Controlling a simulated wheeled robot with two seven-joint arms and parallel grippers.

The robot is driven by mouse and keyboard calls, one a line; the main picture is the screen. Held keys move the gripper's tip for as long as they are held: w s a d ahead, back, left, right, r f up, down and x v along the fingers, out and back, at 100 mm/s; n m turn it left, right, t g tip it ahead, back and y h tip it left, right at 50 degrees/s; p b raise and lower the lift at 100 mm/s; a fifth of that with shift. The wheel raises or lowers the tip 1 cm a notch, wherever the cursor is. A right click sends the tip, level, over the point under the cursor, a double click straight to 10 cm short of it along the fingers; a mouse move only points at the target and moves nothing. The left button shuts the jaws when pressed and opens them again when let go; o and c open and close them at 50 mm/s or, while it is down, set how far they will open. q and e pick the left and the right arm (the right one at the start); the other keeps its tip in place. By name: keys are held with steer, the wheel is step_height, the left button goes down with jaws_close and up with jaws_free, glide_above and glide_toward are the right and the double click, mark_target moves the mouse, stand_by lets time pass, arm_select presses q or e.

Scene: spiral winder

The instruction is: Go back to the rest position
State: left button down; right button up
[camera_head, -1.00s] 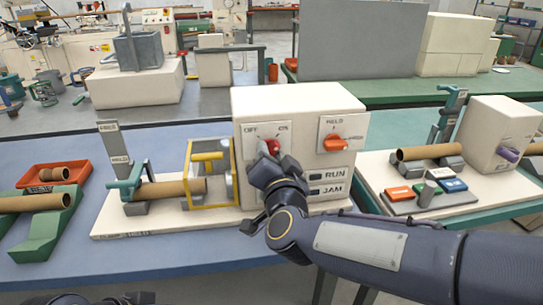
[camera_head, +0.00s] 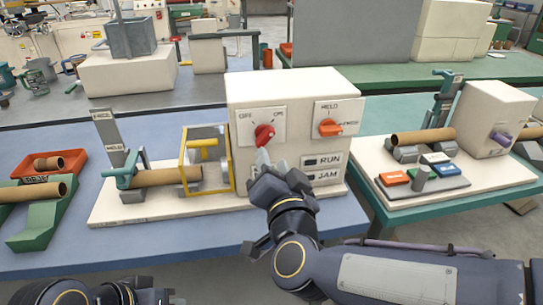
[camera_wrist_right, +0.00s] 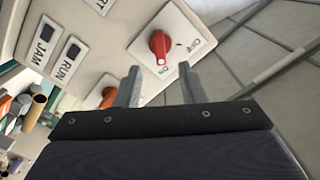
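The cream control box (camera_head: 295,85) carries a red knob (camera_head: 264,134) on its OFF/ON plate; the knob points toward ON. An orange knob (camera_head: 329,127) sits on the HOLD plate to its right. My right gripper (camera_head: 262,160) is just below and in front of the red knob. In the right wrist view its two fingers (camera_wrist_right: 158,88) are apart with nothing between them, and the red knob (camera_wrist_right: 159,44) shows beyond the tips, clear of them. My left gripper (camera_head: 145,294) is at the bottom left edge, partly cut off; its fingers are unclear.
A brown tube (camera_head: 165,177) lies in the winder beside a yellow frame (camera_head: 182,160). A red tray (camera_head: 30,182) and green chute (camera_head: 40,223) stand at the left. A second station (camera_head: 490,110) stands at the right. The blue table's front strip (camera_head: 170,245) is clear.

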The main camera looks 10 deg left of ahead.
steer(key=s+d+f+n+g+y, duration=0.1)
steer(key=s+d+f+n+g, duration=0.1)
steer(key=d, duration=0.4)
steer(key=s+d+f+n+g+y, duration=0.1)
steer(key=d+f+g+y, duration=0.15)
steer(key=d, duration=0.45)
steer(key=s+d+f+g+h, duration=0.55)
steer(key=s+d+f, duration=0.6)
steer(key=s, duration=0.35)
step_height(320, 180, up, 14)
steer(key=s+d+g+p, duration=0.1)
steer(key=p, duration=1.3)
steer(key=shift+s+f+g+y, duration=0.2)
steer(key=shift+s+g+y, duration=0.1)
steer(key=shift+s, duration=0.1)
